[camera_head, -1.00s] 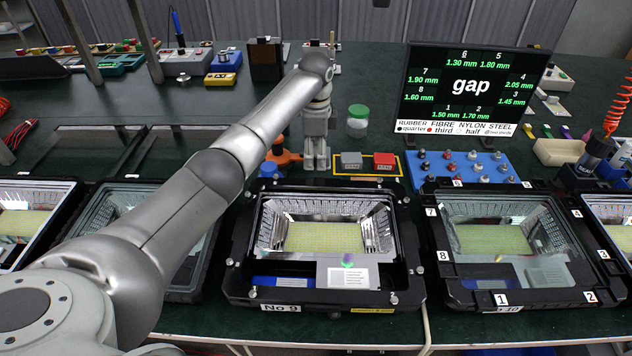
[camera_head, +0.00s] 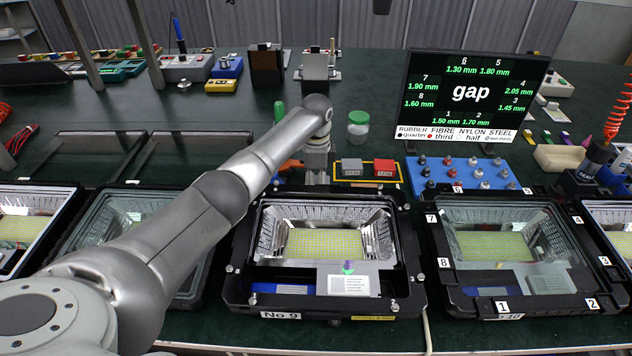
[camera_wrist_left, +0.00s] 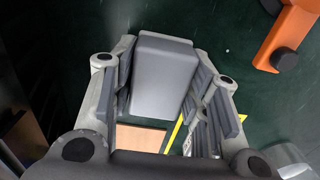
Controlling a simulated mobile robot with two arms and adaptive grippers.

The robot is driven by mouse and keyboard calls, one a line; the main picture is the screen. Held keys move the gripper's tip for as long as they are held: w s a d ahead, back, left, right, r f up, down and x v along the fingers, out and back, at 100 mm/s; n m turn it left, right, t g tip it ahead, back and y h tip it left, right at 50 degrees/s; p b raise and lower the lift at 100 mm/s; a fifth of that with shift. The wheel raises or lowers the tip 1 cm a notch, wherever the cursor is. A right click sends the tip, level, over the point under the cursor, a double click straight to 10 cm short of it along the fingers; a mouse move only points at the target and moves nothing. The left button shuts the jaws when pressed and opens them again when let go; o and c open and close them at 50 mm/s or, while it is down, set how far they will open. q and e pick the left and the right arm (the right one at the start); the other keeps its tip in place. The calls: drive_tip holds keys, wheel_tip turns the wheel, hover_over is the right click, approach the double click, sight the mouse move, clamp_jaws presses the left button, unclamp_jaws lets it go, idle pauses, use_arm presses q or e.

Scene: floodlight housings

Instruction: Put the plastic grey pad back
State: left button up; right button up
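In the left wrist view a smooth grey block, which looks like the plastic grey pad (camera_wrist_left: 165,80), sits between the fingers of my left gripper (camera_wrist_left: 165,95). The fingers flank it closely on both sides and appear shut on it. In the head view my left gripper (camera_head: 317,172) is low over the table, just left of a yellow-edged tray (camera_head: 368,182). Its fingertips and the held pad cannot be made out there. Another grey block (camera_head: 352,167) and a red block (camera_head: 384,168) rest in that tray. My right gripper is in neither view.
An orange tool (camera_wrist_left: 288,38) lies near the gripper. Floodlight housing No 9 (camera_head: 240,285) stands in front, with another housing (camera_head: 465,298) to its right. A blue pin board (camera_head: 418,165), a jar (camera_head: 358,128) and the gap screen (camera_head: 470,90) stand beyond.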

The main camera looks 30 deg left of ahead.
sight(316, 180)
use_arm(q)
drive_tip(key=o, duration=0.4)
drive_tip(key=shift+o, duration=0.2)
drive_tip(key=shift+r, duration=0.1)
wheel_tip(316, 180, up, 12)
drive_tip(key=shift+r, duration=0.15)
idle(0.5)
